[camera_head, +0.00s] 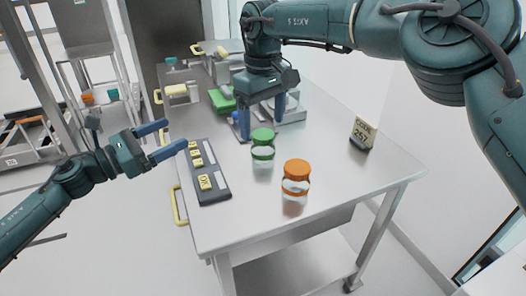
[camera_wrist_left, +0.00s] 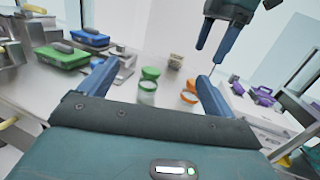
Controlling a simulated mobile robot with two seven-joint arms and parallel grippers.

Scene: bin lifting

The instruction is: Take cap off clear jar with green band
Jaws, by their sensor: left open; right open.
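The clear jar with the green band (camera_head: 263,153) stands upright on the metal table (camera_head: 240,233), with a green cap (camera_head: 262,136) on it. It also shows in the left wrist view (camera_wrist_left: 147,92), seen between the fingers but well beyond them. My left gripper (camera_head: 169,141) is open and empty, off the table's left edge and apart from the jar. My right gripper (camera_head: 262,118) is open with fingers pointing down, above the table just behind the jar in the picture. I see no contact between it and the jar.
A clear jar with an orange cap (camera_head: 296,171) stands nearer the table's front. A dark tray with yellow blocks (camera_head: 208,172) lies along the left edge. A small sign (camera_head: 362,134) stands at right. Green and grey items crowd the back. The front right is clear.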

